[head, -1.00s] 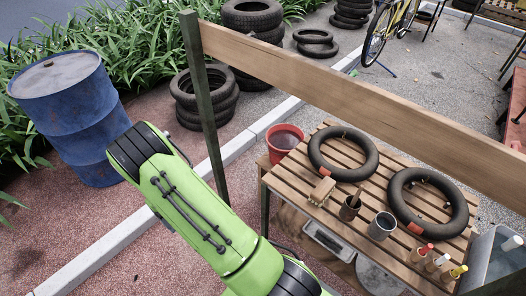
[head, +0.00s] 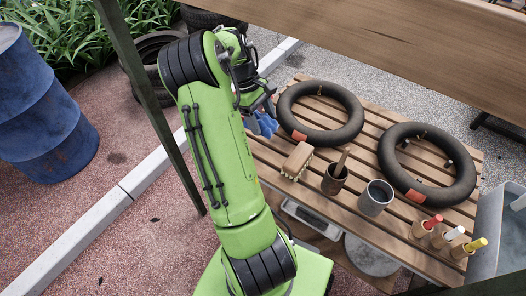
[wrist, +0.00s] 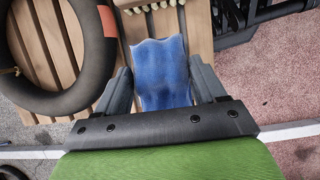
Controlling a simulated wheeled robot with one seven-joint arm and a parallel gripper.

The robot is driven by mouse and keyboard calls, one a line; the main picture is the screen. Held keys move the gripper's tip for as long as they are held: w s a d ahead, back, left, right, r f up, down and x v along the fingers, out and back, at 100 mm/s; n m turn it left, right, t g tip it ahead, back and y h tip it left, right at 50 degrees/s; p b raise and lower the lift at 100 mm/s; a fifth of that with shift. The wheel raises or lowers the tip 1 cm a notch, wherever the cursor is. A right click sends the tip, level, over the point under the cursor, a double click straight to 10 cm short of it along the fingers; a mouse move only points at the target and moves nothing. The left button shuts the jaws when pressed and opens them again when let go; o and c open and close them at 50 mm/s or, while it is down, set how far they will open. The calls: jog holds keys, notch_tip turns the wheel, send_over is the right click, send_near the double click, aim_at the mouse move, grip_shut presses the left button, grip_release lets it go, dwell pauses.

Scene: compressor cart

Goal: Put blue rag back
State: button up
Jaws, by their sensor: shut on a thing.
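The blue rag (wrist: 161,72) is between the fingers of my gripper (wrist: 161,85) in the wrist view, spread upward from the jaws over the wooden slats. In the head view the rag (head: 264,124) shows as a small blue patch below my gripper (head: 262,108), at the left edge of the slatted table (head: 262,152). My gripper is shut on the rag. My arm hides part of the gripper and the table's left end in the head view. I cannot tell whether the rag touches the table.
Two black inner tubes (head: 320,133) (head: 428,191) lie on the table. A dark post (head: 150,95) rises left of my arm. A blue barrel (head: 40,110) stands left.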

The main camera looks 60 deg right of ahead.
aim_at(266, 149)
jog(key=shift+s+f, duration=0.2)
jog(key=shift+f, duration=0.3)
notch_tip(266, 149, down, 9)
jog(key=b, duration=0.3)
jog(key=shift+w+r, duration=0.1)
jog(key=o, duration=0.9)
jog(key=shift+f, duration=0.2)
jog(key=p+v, duration=0.4)
jog(key=v, duration=0.8)
jog(key=shift+r, duration=0.25)
jog(key=shift+f, duration=0.1)
